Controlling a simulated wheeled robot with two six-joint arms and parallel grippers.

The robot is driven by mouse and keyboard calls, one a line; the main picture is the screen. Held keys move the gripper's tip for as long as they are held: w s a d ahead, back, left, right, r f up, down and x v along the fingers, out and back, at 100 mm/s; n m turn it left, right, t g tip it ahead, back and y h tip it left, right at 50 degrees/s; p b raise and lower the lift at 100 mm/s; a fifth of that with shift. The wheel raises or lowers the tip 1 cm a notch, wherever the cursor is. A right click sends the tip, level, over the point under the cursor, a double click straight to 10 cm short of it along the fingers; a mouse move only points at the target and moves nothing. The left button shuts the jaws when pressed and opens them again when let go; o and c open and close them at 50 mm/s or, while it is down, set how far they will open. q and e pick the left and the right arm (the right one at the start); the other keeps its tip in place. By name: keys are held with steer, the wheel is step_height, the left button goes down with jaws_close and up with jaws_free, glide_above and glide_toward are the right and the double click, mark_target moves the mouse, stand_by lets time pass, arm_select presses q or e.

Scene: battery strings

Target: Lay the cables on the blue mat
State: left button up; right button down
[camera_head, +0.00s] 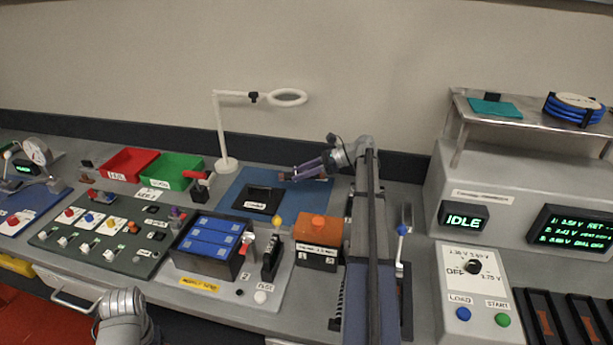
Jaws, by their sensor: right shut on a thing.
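The blue mat (232,194) lies at the back middle of the bench, with a black tray (264,199) bearing a small white label on it. A coil of blue cable (573,110) with a pale centre sits on the metal shelf at the upper right. My left gripper is out of view.
A white lamp (228,164) stands behind the mat. Red (131,165) and green (172,171) bins are to its left. A blue battery block (210,239) and an orange-topped box (318,230) stand in front. The mat's left part is clear.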

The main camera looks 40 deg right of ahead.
mark_target(307, 199)
steer(key=shift+s+d+n+g+y, duration=0.35)
steer(key=shift+s+d+n, duration=0.2)
steer(key=shift+s, duration=0.2)
step_height(307, 199, down, 7)
steer(key=b, duration=0.7)
steer(key=shift+r, duration=0.1)
steer(key=shift+f+b, duration=0.5)
steer(key=shift+f, duration=0.1)
steer(key=shift+c, duration=2.2)
jaws_free()
steer(key=shift+r, duration=0.1)
steer(key=shift+r, duration=0.1)
step_height(307, 199, up, 10)
steer(key=p, duration=1)
